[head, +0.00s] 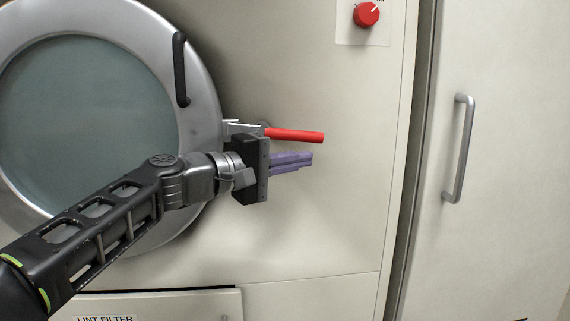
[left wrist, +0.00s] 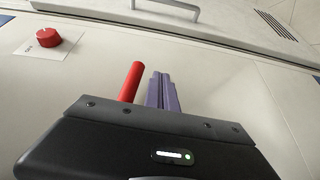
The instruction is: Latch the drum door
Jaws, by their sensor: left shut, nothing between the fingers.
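The round drum door (head: 207,85) has a silver rim, a glass window and a black handle (head: 181,70). It appears to lie against the machine front; any small gap cannot be told. A latch with a red lever (head: 296,135) sits at the door's right edge, the lever pointing right, nearly level. My left gripper (head: 312,158), with purple fingers, is shut and empty just below the red lever. In the left wrist view the red lever (left wrist: 131,82) stands just left of my left gripper's fingers (left wrist: 161,80). Contact cannot be told. My right gripper is not in view.
A red knob (head: 366,14) is on the panel above right. A cabinet door with a grey bar handle (head: 460,148) stands to the right, past a vertical gap. A lint filter panel (head: 160,304) is below. The machine front right of the lever is clear.

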